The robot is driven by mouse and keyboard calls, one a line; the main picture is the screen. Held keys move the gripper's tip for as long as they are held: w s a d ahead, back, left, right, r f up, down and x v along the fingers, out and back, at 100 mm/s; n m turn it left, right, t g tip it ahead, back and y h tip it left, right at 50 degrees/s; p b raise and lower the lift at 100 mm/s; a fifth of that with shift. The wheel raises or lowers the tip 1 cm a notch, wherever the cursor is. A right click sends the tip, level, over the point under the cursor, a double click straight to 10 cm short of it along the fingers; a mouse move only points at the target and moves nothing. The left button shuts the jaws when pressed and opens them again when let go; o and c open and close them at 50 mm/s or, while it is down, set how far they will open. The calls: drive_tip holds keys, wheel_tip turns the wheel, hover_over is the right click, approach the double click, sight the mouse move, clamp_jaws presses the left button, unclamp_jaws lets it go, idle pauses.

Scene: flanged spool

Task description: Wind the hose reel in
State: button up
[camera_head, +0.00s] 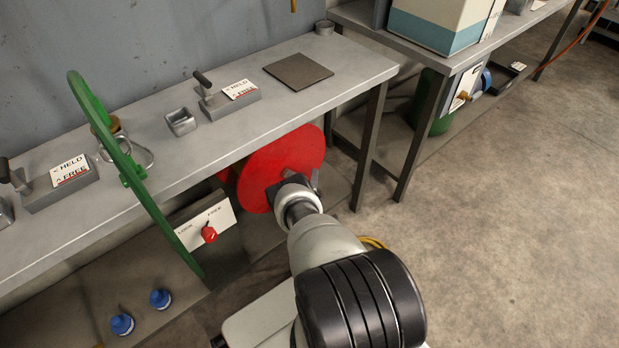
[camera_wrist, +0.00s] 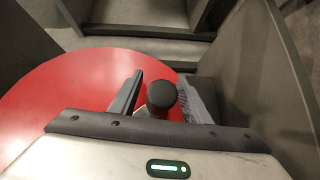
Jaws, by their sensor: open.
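The red flanged reel (camera_head: 290,160) stands under the workbench, and its flat red face (camera_wrist: 55,100) fills the left of the wrist view. A dark round-ended crank handle (camera_wrist: 161,92) with a pale shank sticks out near the right part of the face. My gripper (camera_wrist: 163,84) is open, with one finger left of the handle and one right of it. Whether either finger touches the handle I cannot tell. In the head view my gripper (camera_head: 295,184) is at the reel's face, and my wrist hides the handle. No hose is clearly visible on the reel.
A white LOCK/FREE plate (camera_head: 205,224) with a red knob (camera_head: 209,234) is left of the reel. A large green wheel (camera_head: 130,170) stands at the bench front. HELD/FREE lever blocks sit on the benchtop (camera_head: 340,65). Bench legs (camera_head: 370,145) are close right. Open floor lies right.

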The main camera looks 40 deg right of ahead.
drive_tip(key=shift+d, duration=0.1)
drive_tip(key=shift+c, duration=0.4)
clamp_jaws()
